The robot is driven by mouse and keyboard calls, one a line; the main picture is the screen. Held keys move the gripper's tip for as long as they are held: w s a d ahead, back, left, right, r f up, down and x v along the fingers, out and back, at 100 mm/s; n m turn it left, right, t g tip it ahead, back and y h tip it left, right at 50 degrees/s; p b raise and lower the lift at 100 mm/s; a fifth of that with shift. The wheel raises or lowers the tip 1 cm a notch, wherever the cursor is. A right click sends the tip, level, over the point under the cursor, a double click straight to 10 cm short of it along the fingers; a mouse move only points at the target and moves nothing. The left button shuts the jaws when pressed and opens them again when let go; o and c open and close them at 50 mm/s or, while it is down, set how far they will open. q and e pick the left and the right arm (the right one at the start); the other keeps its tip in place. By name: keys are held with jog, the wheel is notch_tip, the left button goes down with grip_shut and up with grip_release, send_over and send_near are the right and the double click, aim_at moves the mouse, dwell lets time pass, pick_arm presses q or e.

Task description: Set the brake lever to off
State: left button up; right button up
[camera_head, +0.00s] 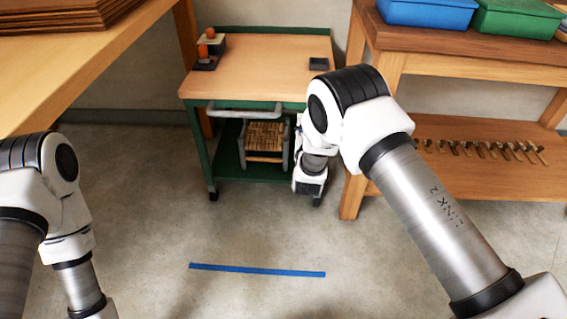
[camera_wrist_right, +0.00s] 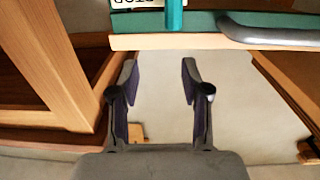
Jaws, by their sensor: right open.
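I cannot make out a clear brake lever in the head view. The green cart with a wooden top (camera_head: 265,62) stands against the far wall. In the right wrist view, a teal upright bar (camera_wrist_right: 175,15) crosses the cart's green edge beside a partly cut-off white label (camera_wrist_right: 135,4); I cannot tell whether this bar is the lever. My right gripper (camera_wrist_right: 160,72) is open and empty, with its fingers apart and pointing toward the cart edge, short of the bar in the picture. In the head view its fingers are hidden. My left gripper is out of view.
A grey handle (camera_head: 243,112) runs along the cart's front. A woven seat (camera_head: 265,136) sits below the top. Orange knobs (camera_head: 203,51) and a small dark tray (camera_head: 318,64) are on top. A wooden bench (camera_head: 450,65) stands close on the right.

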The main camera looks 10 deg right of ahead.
notch_tip(320, 180, down, 5)
jog(key=a+b, duration=0.1)
jog(key=b, duration=0.2)
jog(key=shift+y, duration=0.3)
jog(key=b+x, duration=0.1)
jog(key=x, duration=0.1)
jog(key=b+x, duration=0.1)
jog(key=x, duration=0.2)
jog(key=b+x, duration=0.1)
jog(key=x, duration=0.2)
jog(key=shift+w+a+r, duration=0.1)
jog(key=shift+w+a, duration=0.05)
jog(key=shift+a, duration=0.15)
jog(key=shift+w, duration=0.15)
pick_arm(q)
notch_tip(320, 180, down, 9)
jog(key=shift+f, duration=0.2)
pick_arm(e)
jog(key=shift+r, duration=0.1)
grip_shut()
